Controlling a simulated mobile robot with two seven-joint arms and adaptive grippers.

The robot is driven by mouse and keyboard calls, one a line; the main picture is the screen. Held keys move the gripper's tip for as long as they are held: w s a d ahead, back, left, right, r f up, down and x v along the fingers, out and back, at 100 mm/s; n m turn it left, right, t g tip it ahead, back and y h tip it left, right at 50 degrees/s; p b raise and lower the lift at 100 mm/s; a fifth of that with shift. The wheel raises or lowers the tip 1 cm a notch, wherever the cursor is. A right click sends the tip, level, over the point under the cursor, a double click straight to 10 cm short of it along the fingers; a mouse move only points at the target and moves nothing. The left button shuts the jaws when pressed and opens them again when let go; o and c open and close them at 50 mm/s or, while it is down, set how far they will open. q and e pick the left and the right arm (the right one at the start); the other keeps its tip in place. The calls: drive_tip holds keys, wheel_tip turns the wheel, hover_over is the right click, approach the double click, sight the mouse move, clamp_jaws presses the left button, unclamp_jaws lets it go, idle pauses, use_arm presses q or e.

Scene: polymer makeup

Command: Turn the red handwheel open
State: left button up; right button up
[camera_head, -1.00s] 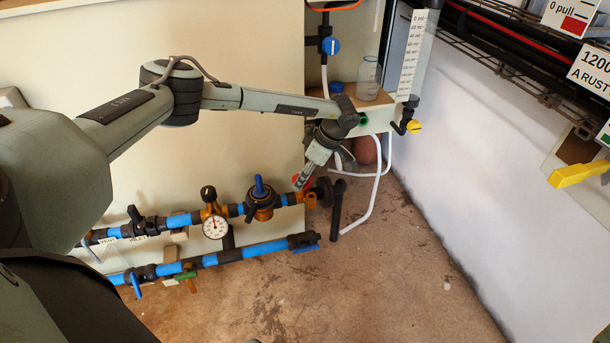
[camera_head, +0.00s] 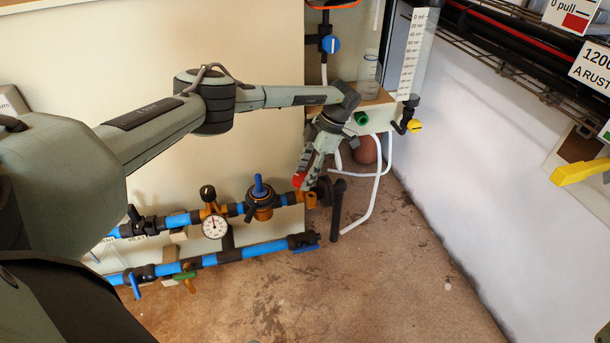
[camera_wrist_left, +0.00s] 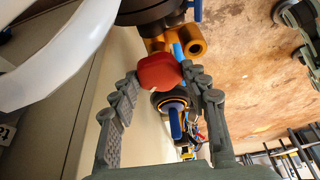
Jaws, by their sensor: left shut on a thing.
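The red handwheel (camera_head: 298,180) sits at the right end of the upper blue pipe, on an orange valve body (camera_head: 312,198). My left gripper (camera_head: 311,176) reaches down to it from above and partly covers it. In the left wrist view the red handwheel (camera_wrist_left: 159,72) is between the tips of my left gripper (camera_wrist_left: 158,82), which is shut on it. The orange valve body (camera_wrist_left: 187,41) shows just beyond it.
A pressure gauge (camera_head: 214,227) and a blue-handled valve (camera_head: 260,196) are on the same pipe to the left. A black vertical pipe (camera_head: 337,210) and white hose (camera_head: 374,198) stand close on the right. The floor in front is clear.

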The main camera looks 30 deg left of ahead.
use_arm(q)
drive_tip(key=shift+w+n+g+h+b, duration=0.1)
drive_tip(key=shift+n+g+h+b, duration=0.3)
drive_tip(key=shift+n, duration=1.2)
drive_tip(key=o, duration=1.1)
drive_tip(key=shift+o, duration=0.2)
drive_tip(key=shift+a+r, duration=0.1)
wheel_tip(320, 180, up, 10)
